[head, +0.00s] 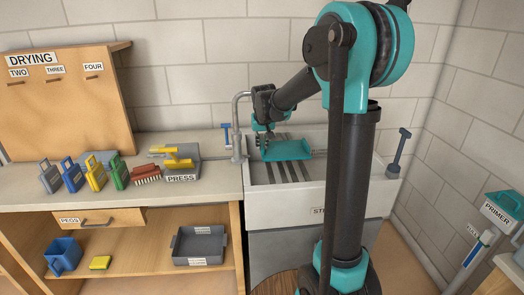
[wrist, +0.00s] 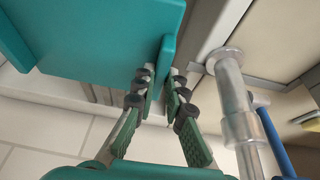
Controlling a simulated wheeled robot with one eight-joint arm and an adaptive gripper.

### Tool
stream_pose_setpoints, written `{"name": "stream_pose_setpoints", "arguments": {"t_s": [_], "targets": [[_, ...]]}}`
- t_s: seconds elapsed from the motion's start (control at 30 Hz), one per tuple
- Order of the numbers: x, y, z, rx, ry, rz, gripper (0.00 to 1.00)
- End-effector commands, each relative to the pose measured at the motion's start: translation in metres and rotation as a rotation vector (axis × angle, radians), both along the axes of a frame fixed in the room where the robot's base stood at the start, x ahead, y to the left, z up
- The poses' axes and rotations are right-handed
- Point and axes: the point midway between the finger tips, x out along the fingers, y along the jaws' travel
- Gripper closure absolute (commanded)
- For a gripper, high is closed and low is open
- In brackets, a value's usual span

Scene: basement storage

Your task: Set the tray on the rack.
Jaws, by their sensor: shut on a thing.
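My gripper (head: 264,143) is shut on the left edge of a teal tray (head: 290,150) over the sink. In the wrist view, the fingers (wrist: 163,82) pinch the tray's upright rim, and the tray (wrist: 95,30) extends to the upper left. The dark parallel bars that look like the rack (head: 284,174) run front to back across the sink basin, below and in front of the tray. The tray looks roughly level. I cannot tell whether its underside touches the bars. My arm hides part of the sink's right side.
A metal tap (head: 238,140) stands close left of my gripper; its spout also shows in the wrist view (wrist: 232,105). The sink (head: 275,208) has raised walls.

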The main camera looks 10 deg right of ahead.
Motion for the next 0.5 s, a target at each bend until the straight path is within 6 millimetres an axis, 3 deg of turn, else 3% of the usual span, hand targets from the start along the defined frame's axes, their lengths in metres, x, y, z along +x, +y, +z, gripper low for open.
{"name": "stream_pose_setpoints", "arguments": {"t_s": [0.17, 0.4, 0.5], "targets": [[0.011, -0.001, 0.000, -0.001, 0.000, 0.000, 1.00], [0.010, -0.001, -0.033, 0.000, 0.000, 0.000, 1.00], [0.010, -0.001, -0.036, -0.001, 0.000, 0.000, 1.00]]}}
